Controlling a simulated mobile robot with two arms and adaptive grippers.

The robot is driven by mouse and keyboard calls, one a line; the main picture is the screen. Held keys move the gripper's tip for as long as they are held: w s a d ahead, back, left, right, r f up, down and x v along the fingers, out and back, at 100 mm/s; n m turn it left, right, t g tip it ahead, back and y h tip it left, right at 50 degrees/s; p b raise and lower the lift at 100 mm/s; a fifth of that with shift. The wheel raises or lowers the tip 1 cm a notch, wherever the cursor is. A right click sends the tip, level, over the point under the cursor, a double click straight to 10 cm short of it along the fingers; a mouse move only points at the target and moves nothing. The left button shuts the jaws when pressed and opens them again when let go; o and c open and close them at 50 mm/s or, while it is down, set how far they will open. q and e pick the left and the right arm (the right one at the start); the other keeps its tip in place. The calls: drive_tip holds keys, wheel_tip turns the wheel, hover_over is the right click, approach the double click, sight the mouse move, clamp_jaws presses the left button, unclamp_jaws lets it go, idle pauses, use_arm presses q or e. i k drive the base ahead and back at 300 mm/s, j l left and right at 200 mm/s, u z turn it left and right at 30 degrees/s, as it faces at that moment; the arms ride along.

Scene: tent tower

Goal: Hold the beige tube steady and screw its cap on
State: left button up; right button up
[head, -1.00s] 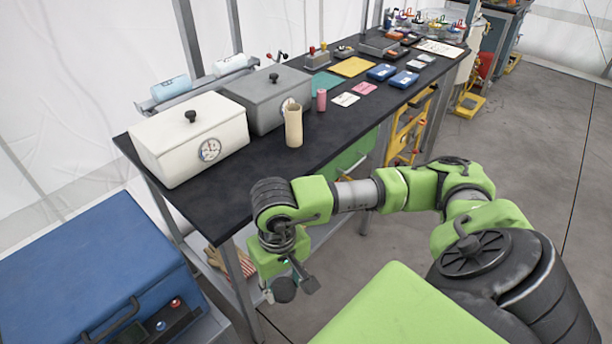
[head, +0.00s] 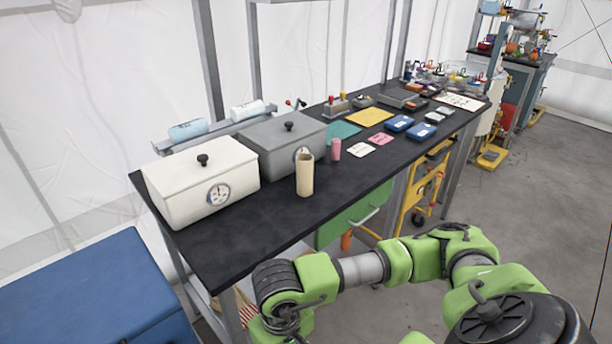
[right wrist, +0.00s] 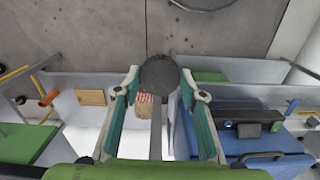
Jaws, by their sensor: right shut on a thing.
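The beige tube (head: 305,176) stands upright on the black bench in the head view, near its front edge and in front of the grey box. No cap shows on its top. My right gripper (right wrist: 160,84) is shut on a dark grey round piece (right wrist: 159,73), which looks like the cap, in the right wrist view. In the head view my right arm hangs in front of the bench, and its gripper is below the picture edge. The gripper is well apart from the tube. My left gripper is not in view.
A white box with a dial (head: 203,184) and a grey box (head: 283,145) stand left of and behind the tube. A small pink cylinder (head: 336,150) stands to its right. The black bench top (head: 262,222) is bare in front. A blue case (head: 95,290) is at lower left.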

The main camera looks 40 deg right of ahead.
sight(305, 176)
drive_tip(key=l+u, duration=0.2)
drive_tip(key=l, duration=0.65)
drive_tip(key=l+u, duration=0.15)
drive_tip(key=l, duration=0.7)
drive_tip(key=l+u, duration=0.2)
drive_tip(key=l, duration=0.6)
drive_tip(key=k, duration=0.05)
